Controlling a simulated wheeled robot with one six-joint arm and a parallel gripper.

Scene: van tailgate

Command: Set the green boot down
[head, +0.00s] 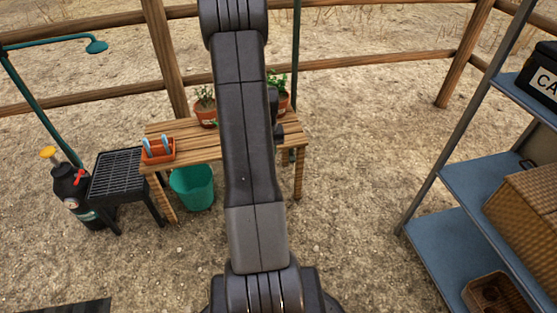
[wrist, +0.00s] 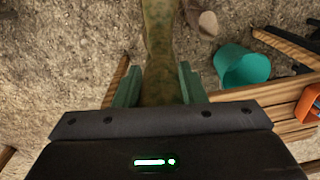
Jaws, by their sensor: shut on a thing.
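My gripper (wrist: 159,82) has its two green fingers shut on the mottled green boot (wrist: 160,42) in the wrist view. The boot's held part stands between the fingers and runs up out of the top of the picture, so its far end is out of view. Stony ground shows behind it. The slatted wooden bench (wrist: 255,100) lies beneath and to the right of my gripper in the wrist view. In the head view the bench (head: 188,132) is partly behind my arm, which hides the boot and gripper there.
A teal bucket (head: 192,187) stands by the bench. An orange tray (head: 158,150) and potted plants (head: 205,108) are on the bench. A black slatted stand (head: 118,172) and a dark bottle (head: 72,190) are left. Blue shelving (head: 480,180) is right. Open ground lies between.

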